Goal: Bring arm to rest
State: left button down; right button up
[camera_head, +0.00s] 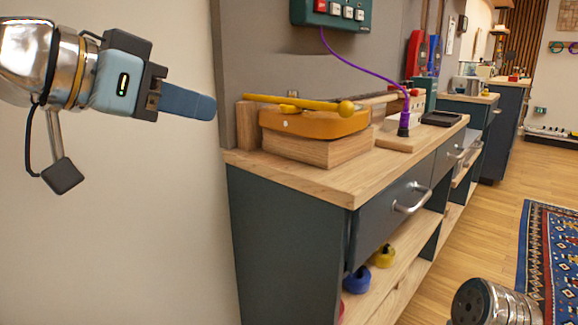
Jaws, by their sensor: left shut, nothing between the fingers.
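My left gripper (212,107) is in the upper left of the head view, with its blue fingers together and nothing between them. It points right, in front of the pale wall, and appears just left of the grey panel behind the workbench. I cannot tell its exact distance from the panel. Part of my right arm (490,303) shows at the lower right, but its gripper is out of view.
The wooden workbench top (370,175) carries an orange box (310,123) on a wooden block, with a yellow mallet on top. A purple cable (360,65) hangs down to the bench. A drawer handle (412,198) sticks out. Wooden floor and a patterned rug (550,250) lie right.

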pick_arm(q)
jog(key=w+d+f+n+g+y+p, duration=0.2)
jog(key=w+f+n+p, duration=0.15)
jog(key=w+f, duration=1.5)
notch_tip(320, 180, down, 23)
jog(key=n+g+y+p, duration=0.1)
jog(key=n+g+p, duration=0.1)
jog(key=n+p, duration=0.1)
jog(key=s+a+f+n+g+p, duration=0.1)
jog(key=s+f, duration=0.2)
jog(key=f, duration=0.3)
jog(key=s+f+g+y+p, duration=0.1)
jog(key=s+f, duration=0.2)
jog(key=f, duration=0.3)
jog(key=s+a+f+n+g, duration=0.1)
jog(key=s+f, duration=0.3)
jog(key=f, duration=0.3)
jog(key=s+f+n+g+p, duration=0.1)
jog(key=s+f, duration=0.3)
jog(key=s, duration=0.3)
jog(key=s+f+g+p, duration=0.1)
jog(key=s+f, duration=0.3)
jog(key=s, duration=0.4)
jog(key=shift+a+f+n+g+y, duration=0.2)
jog(key=shift+a+n+g+y, duration=0.15)
jog(key=shift+a+y, duration=0.1)
